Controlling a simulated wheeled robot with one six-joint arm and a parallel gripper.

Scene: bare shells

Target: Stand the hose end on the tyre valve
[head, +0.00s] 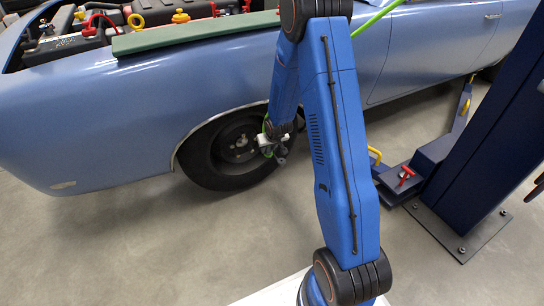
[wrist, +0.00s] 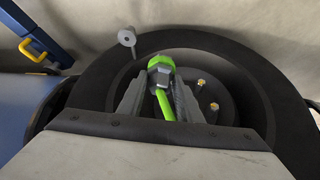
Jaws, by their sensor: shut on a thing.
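My gripper (wrist: 160,92) is shut on the green hose end (wrist: 161,66), which has a grey collar and sits between the two grey fingers. In the wrist view the tyre valve (wrist: 127,38), a pale round cap on a short stem, stands at the upper left of the tyre (wrist: 90,75). The hose end is to the right of the valve and a little lower in that picture, apart from it.
The blue car (head: 120,115) has its bonnet area open, with a green mat (head: 195,34) on the wing. A dark blue lift post (head: 490,130) with a low arm (head: 425,170) stands at right. Brass-coloured nuts (wrist: 201,83) show on the wheel. Floor is clear at left.

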